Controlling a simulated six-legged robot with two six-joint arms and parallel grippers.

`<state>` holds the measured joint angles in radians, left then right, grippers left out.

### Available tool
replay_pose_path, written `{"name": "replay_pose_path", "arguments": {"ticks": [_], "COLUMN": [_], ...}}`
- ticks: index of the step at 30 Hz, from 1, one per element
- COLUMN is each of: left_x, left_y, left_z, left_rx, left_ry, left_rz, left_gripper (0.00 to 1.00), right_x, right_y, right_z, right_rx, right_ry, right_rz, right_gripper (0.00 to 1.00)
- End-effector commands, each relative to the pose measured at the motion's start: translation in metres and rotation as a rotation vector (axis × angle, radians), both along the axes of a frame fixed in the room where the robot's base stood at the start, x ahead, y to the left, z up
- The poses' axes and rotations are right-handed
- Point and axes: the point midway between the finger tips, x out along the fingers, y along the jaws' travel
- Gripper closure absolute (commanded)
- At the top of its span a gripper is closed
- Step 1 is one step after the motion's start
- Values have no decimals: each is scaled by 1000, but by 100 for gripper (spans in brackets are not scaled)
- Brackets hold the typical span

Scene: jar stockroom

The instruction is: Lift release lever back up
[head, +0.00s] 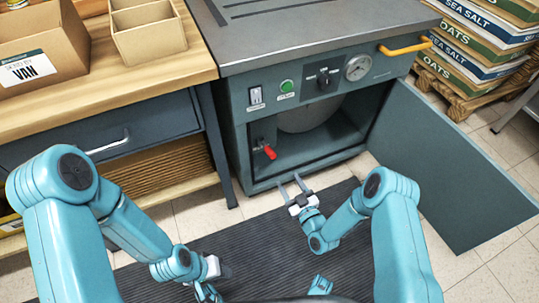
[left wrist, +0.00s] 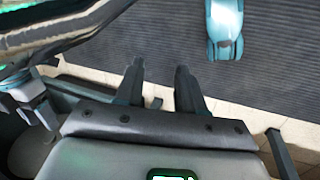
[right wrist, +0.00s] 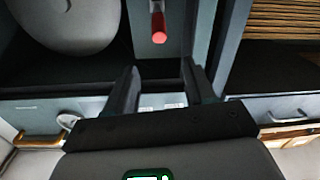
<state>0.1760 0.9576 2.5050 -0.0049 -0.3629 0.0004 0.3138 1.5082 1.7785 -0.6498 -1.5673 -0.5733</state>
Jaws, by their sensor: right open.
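The release lever (head: 270,153) has a red grip and sits inside the open machine (head: 232,120), low on the left of its cavity. Its grip slants down toward the front. In the right wrist view the red lever (right wrist: 158,28) shows beyond the fingertips, near the gap between them. My right gripper (head: 291,182) is open and empty, below and in front of the lever, apart from it. Its two fingers also show in the right wrist view (right wrist: 160,72). My left gripper (left wrist: 160,68) is low over the floor mat, its fingers apart with nothing between them.
The machine's door (head: 455,165) hangs open on the right. A rounded grey vessel (head: 312,115) sits in the cavity. A wooden bench (head: 130,90) with boxes stands left. Sacks (head: 475,50) are stacked on a pallet at right. The dark mat (head: 250,240) is clear in front.

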Motion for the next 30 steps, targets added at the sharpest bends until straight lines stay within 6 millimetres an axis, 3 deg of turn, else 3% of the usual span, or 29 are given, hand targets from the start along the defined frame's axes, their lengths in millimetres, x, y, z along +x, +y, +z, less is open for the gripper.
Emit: {"name": "replay_pose_path", "arguments": {"ticks": [1,7,21,30], "left_x": [0,1,7,10], "left_y": [0,0,7,10], "left_z": [-7,-12,-46,-57], "left_rx": [0,0,5,7], "left_ry": [0,-2,-13,-18], "left_rz": [0,2,27,40], "left_gripper": [61,61,61,61], "right_x": [0,14,116,151], "right_y": [0,5,44,57], "right_z": [-8,-9,-11,-9], "right_rx": [0,-2,0,1], "right_ry": [2,-2,-2,2], "right_rz": [-1,0,-5,-5], "right_gripper": [46,46,46,46]}}
